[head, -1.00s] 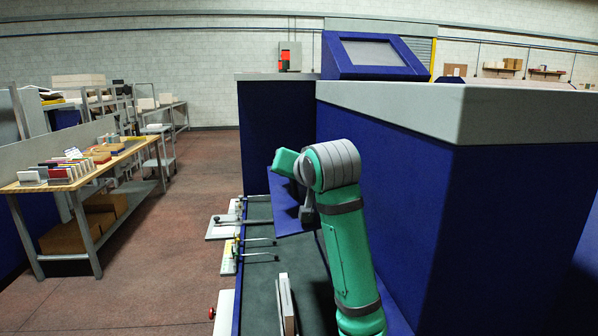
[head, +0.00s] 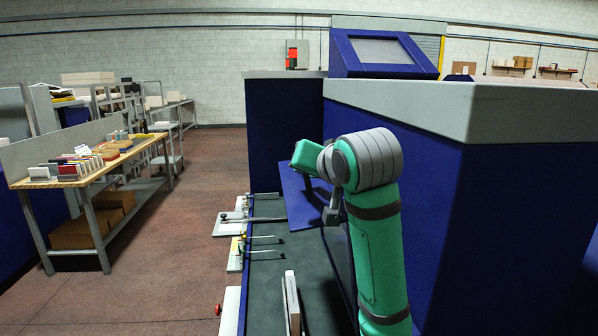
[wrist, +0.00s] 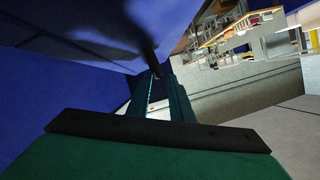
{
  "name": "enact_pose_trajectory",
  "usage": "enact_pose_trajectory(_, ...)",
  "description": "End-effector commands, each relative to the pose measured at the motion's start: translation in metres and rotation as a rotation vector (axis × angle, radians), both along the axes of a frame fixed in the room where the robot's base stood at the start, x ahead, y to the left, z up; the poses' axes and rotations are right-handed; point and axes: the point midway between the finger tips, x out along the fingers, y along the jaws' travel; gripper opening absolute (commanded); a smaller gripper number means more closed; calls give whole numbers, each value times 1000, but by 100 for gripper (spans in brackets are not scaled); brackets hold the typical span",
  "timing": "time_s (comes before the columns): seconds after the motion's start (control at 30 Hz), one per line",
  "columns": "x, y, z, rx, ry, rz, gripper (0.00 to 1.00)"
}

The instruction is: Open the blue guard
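The blue guard (head: 297,196) is a flat blue panel at the front of the blue machine, tilted over the dark green bed. In the wrist view a large blue surface, apparently the guard (wrist: 80,75), fills the upper left. A dark rod, likely its handle (wrist: 147,48), runs down to the tips of my gripper (wrist: 157,82). A gap shows between the two green fingers. I cannot tell whether they touch or clamp the rod. In the head view my arm hides the gripper and part of the guard.
The blue machine body with its grey top (head: 400,110) stands close on the right of my arm. Levers on pale plates (head: 230,222) line the bed's left edge. A wooden-topped bench (head: 85,172) with small boxes stands left. Open floor (head: 175,255) lies between.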

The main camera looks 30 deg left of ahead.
Motion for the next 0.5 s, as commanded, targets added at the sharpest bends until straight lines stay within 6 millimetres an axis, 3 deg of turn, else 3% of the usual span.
enact_pose_trajectory(0.2,-21,-14,11,1,-2,6,18)
enact_pose_trajectory(0.5,-26,-18,13,0,0,9,18)
